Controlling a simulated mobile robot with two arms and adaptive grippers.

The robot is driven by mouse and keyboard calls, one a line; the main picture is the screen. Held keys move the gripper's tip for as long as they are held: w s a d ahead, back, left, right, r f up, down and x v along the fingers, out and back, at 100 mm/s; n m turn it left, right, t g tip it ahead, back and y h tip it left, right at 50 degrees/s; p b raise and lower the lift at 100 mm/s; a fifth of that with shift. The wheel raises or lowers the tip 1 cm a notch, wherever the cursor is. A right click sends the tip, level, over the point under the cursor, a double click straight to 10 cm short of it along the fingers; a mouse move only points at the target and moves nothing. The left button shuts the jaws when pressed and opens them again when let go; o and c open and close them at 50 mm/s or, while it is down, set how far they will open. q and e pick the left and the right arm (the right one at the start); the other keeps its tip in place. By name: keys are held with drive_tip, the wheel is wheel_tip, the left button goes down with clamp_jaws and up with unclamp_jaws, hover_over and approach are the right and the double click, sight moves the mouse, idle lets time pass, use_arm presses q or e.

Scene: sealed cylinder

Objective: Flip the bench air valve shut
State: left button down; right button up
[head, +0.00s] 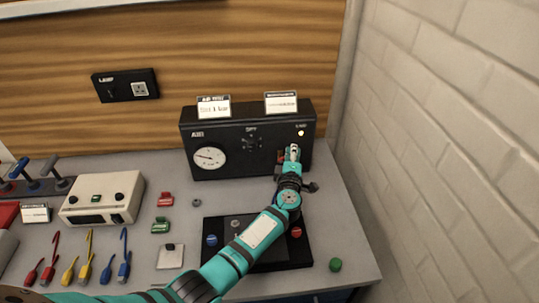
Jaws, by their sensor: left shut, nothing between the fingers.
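A black air box (230,168) stands at the back of the bench. My left gripper (294,152) is shut and empty at the right part of the box front, below the lamp. A small reddish part (281,156) shows just left of the fingers. I cannot tell whether they touch it. The gripper and wrist hide part of this area, so the valve's position is not clear. My right gripper is not in view.
A black tray (222,222) with coloured buttons lies under my left arm. A beige instrument (102,196), red and green clips and coloured leads lie to the left. A green button (335,265) lies near the right edge. A white brick wall (450,130) closes the right side.

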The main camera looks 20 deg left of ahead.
use_arm(q)
drive_tip(key=shift+a, duration=0.15)
idle(0.7)
drive_tip(key=v, duration=1.2)
